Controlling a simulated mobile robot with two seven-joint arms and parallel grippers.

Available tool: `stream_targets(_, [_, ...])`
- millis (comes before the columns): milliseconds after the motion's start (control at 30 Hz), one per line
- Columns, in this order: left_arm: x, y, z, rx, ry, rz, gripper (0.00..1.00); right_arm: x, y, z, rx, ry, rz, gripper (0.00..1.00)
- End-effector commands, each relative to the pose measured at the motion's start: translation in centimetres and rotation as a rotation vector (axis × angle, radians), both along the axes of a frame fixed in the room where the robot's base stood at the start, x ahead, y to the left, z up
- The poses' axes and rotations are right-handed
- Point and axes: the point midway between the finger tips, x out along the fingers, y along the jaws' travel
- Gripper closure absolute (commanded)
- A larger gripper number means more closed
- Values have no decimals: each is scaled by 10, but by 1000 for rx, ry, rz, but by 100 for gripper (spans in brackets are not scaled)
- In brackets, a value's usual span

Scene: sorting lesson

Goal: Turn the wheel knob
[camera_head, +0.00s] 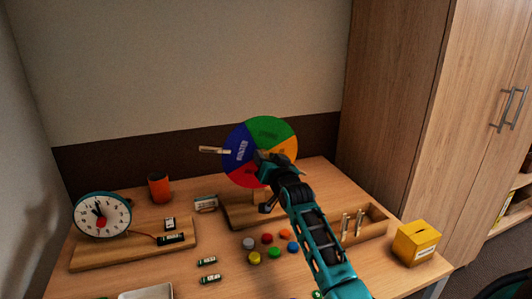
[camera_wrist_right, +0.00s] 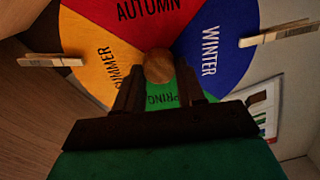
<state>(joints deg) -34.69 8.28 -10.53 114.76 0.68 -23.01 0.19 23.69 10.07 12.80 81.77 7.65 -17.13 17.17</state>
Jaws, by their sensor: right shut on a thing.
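The season wheel (camera_head: 240,130) stands upright on a wooden base (camera_head: 236,214), with blue, green, orange and red sectors. In the head view blue faces left, green is on top, orange is right and red is below. The round wooden knob (camera_wrist_right: 158,66) at its centre shows in the right wrist view; in the head view my gripper hides it. My right gripper (camera_head: 264,161) is in front of the wheel's centre. In the right wrist view, its fingers (camera_wrist_right: 159,78) are shut on the knob, one on each side. My left gripper is not in view.
A clothespin (camera_head: 211,150) points at the blue sector; another clothespin (camera_wrist_right: 48,60) is beside the orange one. A toy clock (camera_head: 102,215), an orange cup (camera_head: 159,188), coloured discs (camera_head: 254,257), batteries (camera_head: 208,262), a wooden tray (camera_head: 376,225) and a yellow box (camera_head: 416,243) stand around.

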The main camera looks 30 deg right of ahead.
Motion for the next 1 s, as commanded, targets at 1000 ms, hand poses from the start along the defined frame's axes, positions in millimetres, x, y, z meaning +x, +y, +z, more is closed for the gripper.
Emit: stream_targets(1000, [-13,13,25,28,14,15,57,0,-2,-2,921,-223,-1,92])
